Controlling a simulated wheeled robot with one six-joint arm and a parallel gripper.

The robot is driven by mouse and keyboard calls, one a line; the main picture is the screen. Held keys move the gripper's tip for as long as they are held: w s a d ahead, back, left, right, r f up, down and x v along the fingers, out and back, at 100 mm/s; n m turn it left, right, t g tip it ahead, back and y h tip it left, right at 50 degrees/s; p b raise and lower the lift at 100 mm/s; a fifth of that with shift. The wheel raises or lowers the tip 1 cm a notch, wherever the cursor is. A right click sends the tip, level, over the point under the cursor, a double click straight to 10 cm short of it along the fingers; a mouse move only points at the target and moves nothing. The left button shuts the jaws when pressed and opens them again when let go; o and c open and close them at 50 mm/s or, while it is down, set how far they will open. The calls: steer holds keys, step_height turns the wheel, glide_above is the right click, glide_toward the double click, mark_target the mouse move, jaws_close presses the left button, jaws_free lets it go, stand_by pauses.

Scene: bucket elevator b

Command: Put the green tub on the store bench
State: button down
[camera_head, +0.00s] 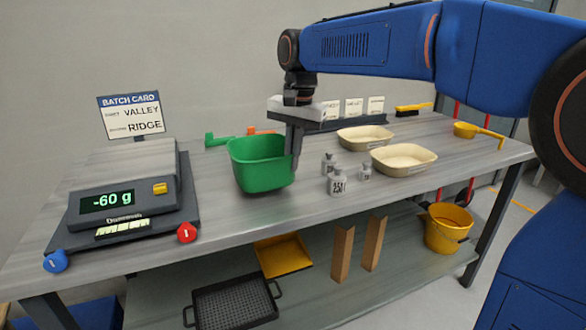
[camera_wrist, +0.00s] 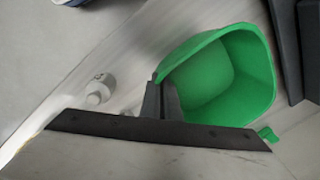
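The green tub (camera_head: 262,172) is upright and looks empty, over the middle of the grey bench (camera_head: 318,205), right of the scale. I cannot tell whether its base touches the bench top. My gripper (camera_head: 295,150) points down at the tub's right side, with its fingers closed on the rim. In the wrist view, the fingers (camera_wrist: 162,98) meet the rim of the tub (camera_wrist: 232,75) at its left edge. No label in view names a bench as the store bench.
A scale (camera_head: 125,215) reading -60 g stands left. Metal weights (camera_head: 338,183) and two cream trays (camera_head: 365,137) (camera_head: 404,159) lie right of the tub. A yellow scoop (camera_head: 478,132) is at the right end. A yellow bucket (camera_head: 447,228) and black crate (camera_head: 234,303) are on the lower shelf.

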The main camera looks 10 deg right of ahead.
mark_target(291, 182)
steer(key=shift+f, duration=1.35)
steer(key=shift+f, duration=0.15)
steer(key=c, duration=2)
jaws_free()
step_height(291, 182, up, 12)
steer(key=s+d+f+n+t, duration=0.25)
steer(key=s+d+f, duration=0.65)
steer(key=s+d, duration=0.5)
steer(key=s+d+f+n, duration=0.1)
steer(key=s+d+f, duration=0.1)
steer(key=s+f, duration=0.2)
steer(key=s+d+f+n+t, duration=0.1)
steer(key=s+d+f, duration=0.1)
steer(key=s+f, duration=0.3)
steer(key=s+d+f+n+h, duration=0.1)
steer(key=s+d+f, duration=0.2)
steer(key=f, duration=0.4)
steer(key=shift+s+d+f+t, duration=0.1)
steer(key=shift+s+t, duration=0.25)
steer(key=shift+s, duration=0.5)
